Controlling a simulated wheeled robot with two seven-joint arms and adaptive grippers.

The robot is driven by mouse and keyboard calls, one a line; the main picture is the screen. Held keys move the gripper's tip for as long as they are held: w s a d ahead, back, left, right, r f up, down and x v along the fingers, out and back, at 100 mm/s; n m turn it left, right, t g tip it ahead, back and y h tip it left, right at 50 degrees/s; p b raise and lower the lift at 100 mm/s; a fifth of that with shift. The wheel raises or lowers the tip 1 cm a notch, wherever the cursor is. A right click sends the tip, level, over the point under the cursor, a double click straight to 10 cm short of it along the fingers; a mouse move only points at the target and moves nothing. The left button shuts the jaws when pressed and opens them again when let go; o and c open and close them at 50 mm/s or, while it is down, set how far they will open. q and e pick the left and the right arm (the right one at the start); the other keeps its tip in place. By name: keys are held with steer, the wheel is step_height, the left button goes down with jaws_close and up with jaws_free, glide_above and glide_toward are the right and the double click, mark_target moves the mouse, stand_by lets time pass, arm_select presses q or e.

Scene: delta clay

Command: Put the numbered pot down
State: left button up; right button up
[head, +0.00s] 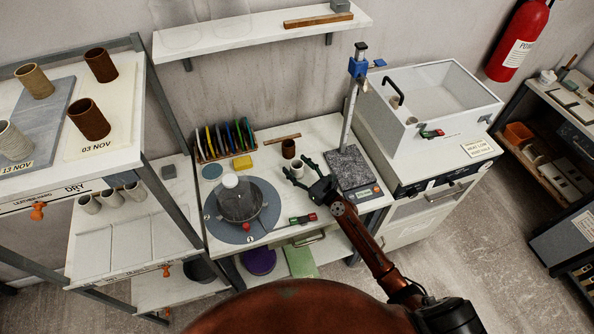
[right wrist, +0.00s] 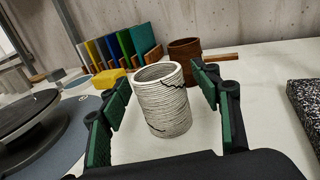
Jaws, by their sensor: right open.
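A pale ribbed pot with dark crack lines (right wrist: 163,103) stands upright on the white worktop, and it also shows in the head view (head: 297,170). My right gripper (right wrist: 160,92) is open, with its green-padded fingers on either side of the pot and gaps showing between pads and pot. In the head view my right gripper (head: 301,172) reaches in from the lower right. A brown pot (head: 288,148) stands just behind and also shows in the right wrist view (right wrist: 184,54). No number is readable on either pot. My left gripper is not in view.
A speckled stone slab with a height gauge (head: 349,165) stands to the right.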

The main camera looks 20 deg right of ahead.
steer(key=c, duration=1.4)
steer(key=shift+r, duration=0.1)
steer(key=shift+c, duration=0.2)
